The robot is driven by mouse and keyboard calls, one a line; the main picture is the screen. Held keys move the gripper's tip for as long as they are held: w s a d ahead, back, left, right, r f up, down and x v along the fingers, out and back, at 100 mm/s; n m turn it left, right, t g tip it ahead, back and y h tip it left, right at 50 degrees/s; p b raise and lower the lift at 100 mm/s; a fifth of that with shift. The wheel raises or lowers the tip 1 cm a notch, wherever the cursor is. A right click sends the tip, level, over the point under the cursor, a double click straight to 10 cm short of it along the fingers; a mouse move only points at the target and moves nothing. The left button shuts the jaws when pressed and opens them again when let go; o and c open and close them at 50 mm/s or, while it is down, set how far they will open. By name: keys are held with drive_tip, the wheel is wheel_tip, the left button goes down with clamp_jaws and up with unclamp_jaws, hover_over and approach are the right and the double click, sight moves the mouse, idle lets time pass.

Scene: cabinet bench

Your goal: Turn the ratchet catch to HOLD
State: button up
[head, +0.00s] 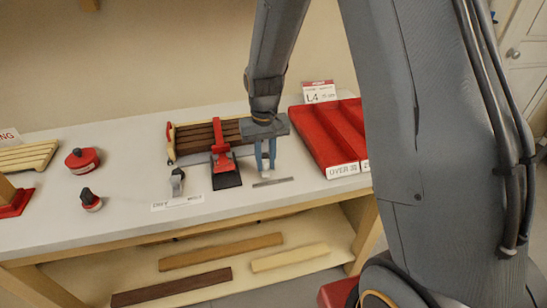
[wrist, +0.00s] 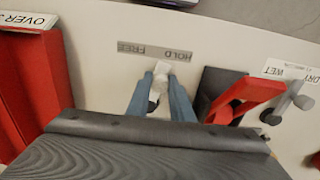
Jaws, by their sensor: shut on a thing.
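The ratchet catch is a small pale lever (wrist: 161,70) in the wrist view, in front of a grey label strip (wrist: 155,51) reading FREE and HOLD, upside down here. FREE is on the strip's left part and HOLD on its right. The lever's tip lies near the middle of the strip; I cannot tell its exact setting. My gripper (wrist: 162,76) has its two blue fingers shut on the catch, one on each side. In the head view my gripper (head: 265,168) reaches down to the bench behind the strip (head: 273,182), and its fingers largely hide the catch.
A red lever (head: 221,140) on a black plate stands just left of my gripper, with a grey DRY/WET switch (head: 177,183) farther left. A red tray (head: 325,132) stands close on the right. A wooden-slat piece (head: 190,135) lies behind.

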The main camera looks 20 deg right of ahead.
drive_tip(key=shift+a, duration=0.15)
drive_tip(key=shift+w+a, duration=0.35)
drive_tip(key=shift+a, duration=0.35)
drive_tip(key=shift+w+a, duration=0.2)
drive_tip(key=shift+a, duration=0.1)
idle(0.7)
drive_tip(key=o, duration=0.8)
drive_tip(key=shift+c, duration=0.2)
drive_tip(key=shift+r, duration=0.15)
wheel_tip(320, 180, up, 9)
drive_tip(key=p, duration=0.6)
